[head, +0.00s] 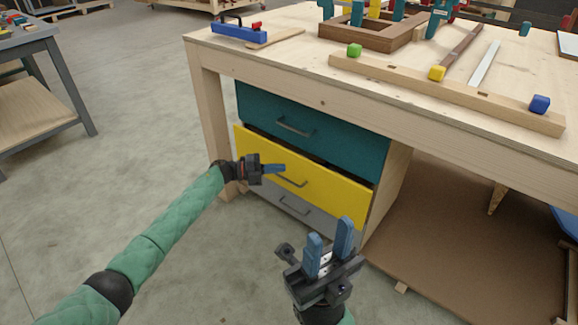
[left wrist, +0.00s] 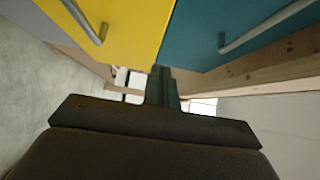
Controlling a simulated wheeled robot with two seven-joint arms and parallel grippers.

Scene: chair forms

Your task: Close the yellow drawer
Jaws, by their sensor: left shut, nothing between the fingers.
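The yellow drawer (head: 335,189) is in the cabinet under the workbench, between a teal drawer above and a grey one below. It stands out a little, with a dark gap along its top edge. Its grey bar handle (head: 292,182) is on the front. My left gripper (head: 279,169) is shut and empty, in front of the yellow drawer near its handle; contact cannot be told. In the left wrist view, the yellow front (left wrist: 130,22) lies beyond the shut fingers (left wrist: 161,88). My right gripper (head: 330,232) is open and empty, in front of the cabinet's lower right.
The teal drawer (head: 320,136) and grey drawer (head: 310,221) adjoin the yellow one. The wooden workbench (head: 290,65) overhangs them and bears blocks and wooden parts. A brown panel (head: 470,240) lies right of the cabinet. The floor to the left is clear.

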